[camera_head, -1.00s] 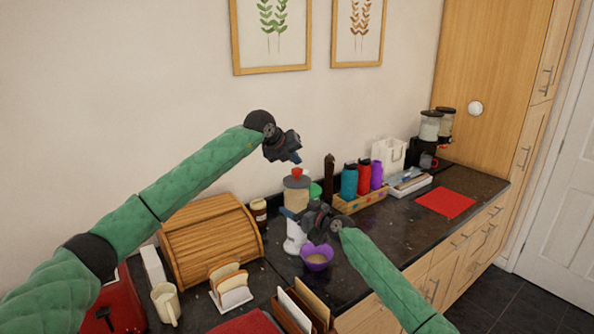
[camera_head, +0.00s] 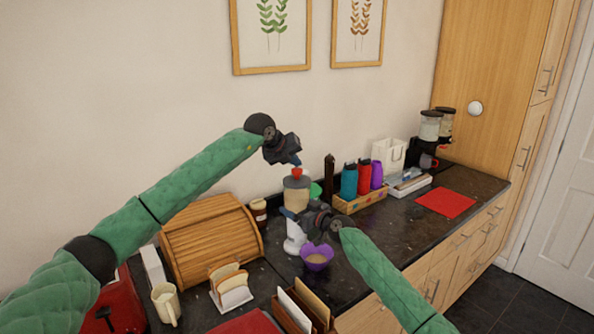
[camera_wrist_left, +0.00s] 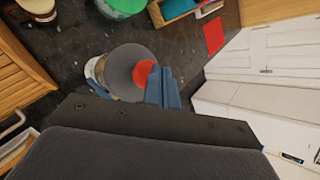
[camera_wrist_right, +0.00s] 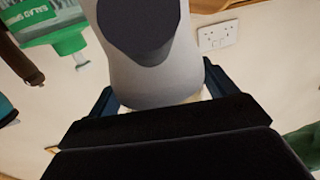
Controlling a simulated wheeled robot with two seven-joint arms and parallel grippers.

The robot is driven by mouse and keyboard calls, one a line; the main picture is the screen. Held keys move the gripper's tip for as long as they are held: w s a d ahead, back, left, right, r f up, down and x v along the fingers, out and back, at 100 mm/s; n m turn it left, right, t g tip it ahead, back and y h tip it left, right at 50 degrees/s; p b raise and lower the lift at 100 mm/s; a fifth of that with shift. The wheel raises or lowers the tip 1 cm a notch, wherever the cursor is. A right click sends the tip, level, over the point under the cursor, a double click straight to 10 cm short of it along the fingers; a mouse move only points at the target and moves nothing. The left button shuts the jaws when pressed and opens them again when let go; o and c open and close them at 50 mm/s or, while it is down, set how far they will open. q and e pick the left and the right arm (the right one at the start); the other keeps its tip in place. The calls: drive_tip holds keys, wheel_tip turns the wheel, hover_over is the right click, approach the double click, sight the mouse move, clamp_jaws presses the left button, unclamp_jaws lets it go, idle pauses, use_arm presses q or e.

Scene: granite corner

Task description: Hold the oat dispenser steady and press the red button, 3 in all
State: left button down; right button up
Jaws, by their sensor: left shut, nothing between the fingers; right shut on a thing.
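The oat dispenser (camera_head: 297,194) stands upright on the counter, with a white base, a clear body of oats and a grey lid. Its red button (camera_head: 297,173) is on top; it also shows in the left wrist view (camera_wrist_left: 143,72). My left gripper (camera_head: 297,162) is shut and empty, its fingertips just over the button; I cannot tell if they touch it. My right gripper (camera_head: 290,213) is shut on the dispenser, which fills the space between its fingers in the right wrist view (camera_wrist_right: 150,75). A purple bowl (camera_head: 317,260) with oats in it sits below the dispenser's front.
A green-lidded container (camera_head: 315,190) stands behind the dispenser, a brown-lidded jar (camera_head: 259,210) to its left. A wooden bread box (camera_head: 205,240) and a toast rack (camera_head: 231,288) are at left. A bottle crate (camera_head: 360,201) is at right.

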sight(295, 170)
use_arm(q)
drive_tip(key=shift+f, duration=1.1)
idle(1.4)
drive_tip(key=shift+r, duration=1.5)
drive_tip(key=shift+r, duration=2.55)
idle(0.4)
drive_tip(key=shift+r, duration=1.85)
